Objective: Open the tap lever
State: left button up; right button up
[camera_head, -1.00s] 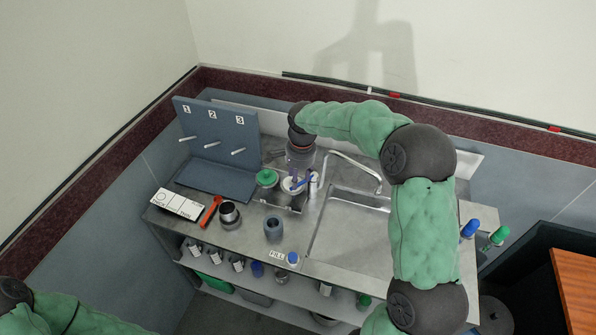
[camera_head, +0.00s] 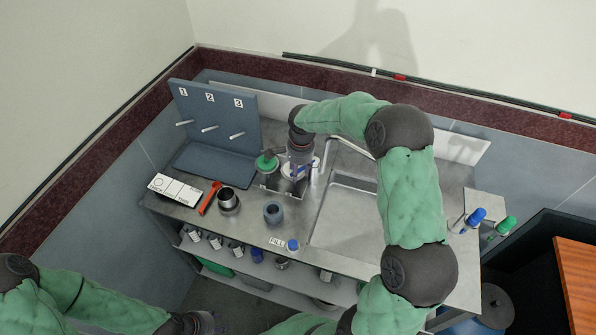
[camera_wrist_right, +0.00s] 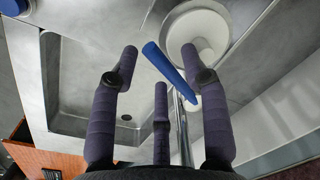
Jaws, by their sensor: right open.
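The tap has a curved metal spout (camera_head: 345,142) over the sink, also seen in the right wrist view (camera_wrist_right: 184,135). Its blue lever (camera_wrist_right: 168,68) slants between my right gripper's fingers (camera_wrist_right: 159,62) in that view; I cannot tell whether they touch it. The right gripper (camera_head: 301,165) is open and points down beside the tap, hiding part of it in the head view. A bit of the blue lever (camera_head: 301,169) shows there. My left gripper (camera_head: 206,322) is at the bottom edge, mostly cut off; its jaw state is unclear.
A sink basin (camera_head: 345,215) lies right of the tap. A green-lidded jar (camera_head: 266,163), a dark cup (camera_head: 273,212), a metal cup (camera_head: 228,200), a red tool (camera_head: 210,197) and a pegged rack (camera_head: 215,120) stand left. A white round piece (camera_wrist_right: 197,32) lies close behind the lever.

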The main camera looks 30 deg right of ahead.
jog(key=shift+f, duration=0.35)
grip_shut()
